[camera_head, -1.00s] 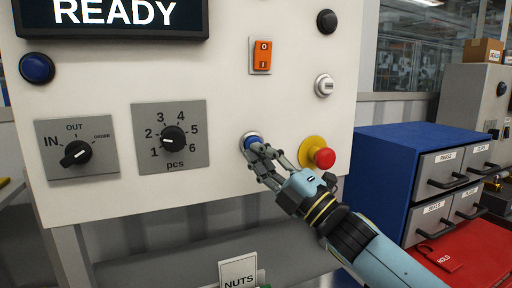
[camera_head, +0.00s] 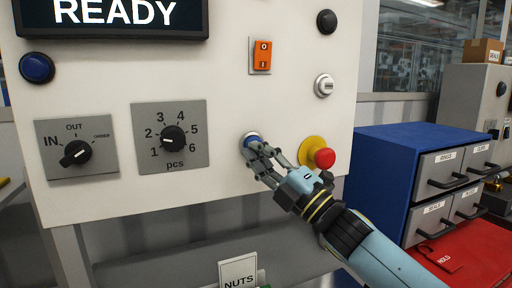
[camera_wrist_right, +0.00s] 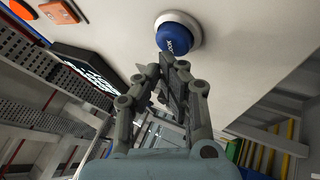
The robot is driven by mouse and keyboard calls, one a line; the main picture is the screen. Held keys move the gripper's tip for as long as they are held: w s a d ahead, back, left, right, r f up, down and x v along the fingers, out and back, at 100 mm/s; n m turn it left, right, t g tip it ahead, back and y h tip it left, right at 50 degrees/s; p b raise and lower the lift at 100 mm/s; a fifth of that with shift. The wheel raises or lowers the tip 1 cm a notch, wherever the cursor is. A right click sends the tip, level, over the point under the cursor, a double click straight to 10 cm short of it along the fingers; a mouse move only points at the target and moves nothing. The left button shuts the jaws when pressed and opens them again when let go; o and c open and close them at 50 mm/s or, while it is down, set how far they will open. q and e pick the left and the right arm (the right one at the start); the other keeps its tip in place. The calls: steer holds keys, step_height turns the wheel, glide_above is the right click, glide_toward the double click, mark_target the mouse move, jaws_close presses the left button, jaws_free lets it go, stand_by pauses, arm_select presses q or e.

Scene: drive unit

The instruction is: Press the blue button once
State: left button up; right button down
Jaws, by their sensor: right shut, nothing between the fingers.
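The blue button (camera_head: 251,138) sits in a pale ring low on the white panel, right of the pcs dial. In the right wrist view the blue button (camera_wrist_right: 174,38) is a domed cap with white lettering, just beyond the fingertips. My right gripper (camera_head: 254,151) is shut and empty, its fingertips at the lower edge of the button in the head view. In the wrist view the right gripper (camera_wrist_right: 168,62) has its tips together close below the cap; I cannot tell whether they touch it. My left gripper is not in view.
A red mushroom button on a yellow base (camera_head: 319,155) is close right of my gripper. A dark blue round cap (camera_head: 37,68) is at the upper left. The panel also has a pcs dial (camera_head: 172,139), an IN/OUT dial (camera_head: 76,152), an orange switch (camera_head: 261,55) and a READY display (camera_head: 110,14).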

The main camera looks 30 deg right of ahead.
steer(key=shift+w, duration=0.45)
stand_by(0.3)
steer(key=shift+s, duration=0.9)
steer(key=s, duration=0.6)
steer(key=shift+a, duration=0.2)
stand_by(0.6)
